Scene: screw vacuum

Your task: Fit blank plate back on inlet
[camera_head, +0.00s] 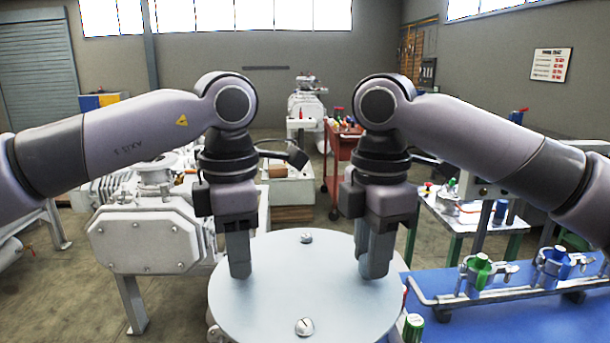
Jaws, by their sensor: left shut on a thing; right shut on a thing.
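The blank plate (300,290) is a round, pale grey disc with slotted knobs near its far and near edges. It lies about level in the lower middle of the head view. My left gripper (240,272) points down and is shut on the plate's left side. My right gripper (372,268) points down and is shut on its right side. The inlet cannot be made out; the plate hides whatever is under it. I cannot tell whether the plate rests on something or is held above it.
A white pump machine (145,240) stands close on the left. A red cart (343,155) stands behind, between my arms.

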